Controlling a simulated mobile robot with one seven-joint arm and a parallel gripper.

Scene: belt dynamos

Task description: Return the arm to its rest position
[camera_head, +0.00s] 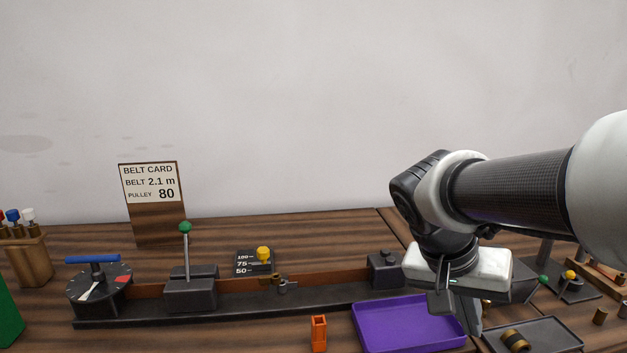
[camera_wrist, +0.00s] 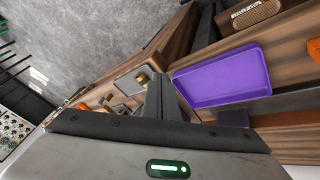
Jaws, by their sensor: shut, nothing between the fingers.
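My arm reaches in from the right in the head view. My gripper (camera_head: 456,314) hangs pointing down beside the right part of a purple tray (camera_head: 370,330), above the bench. In the wrist view the gripper's fingers (camera_wrist: 163,92) are together with nothing between them. The purple tray (camera_wrist: 262,60) also shows there, to the right of the fingers, and it looks empty. Whether the fingertips touch anything cannot be told from these views.
A dark tray (camera_head: 560,338) with a brass-and-black roller (camera_head: 515,340) lies right of my gripper. A long black rail unit with a green-knobbed lever (camera_head: 186,228) runs along the bench. An orange block (camera_head: 319,333) stands left of the purple tray. A belt card (camera_head: 150,183) stands behind. The space above the bench's left is clear.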

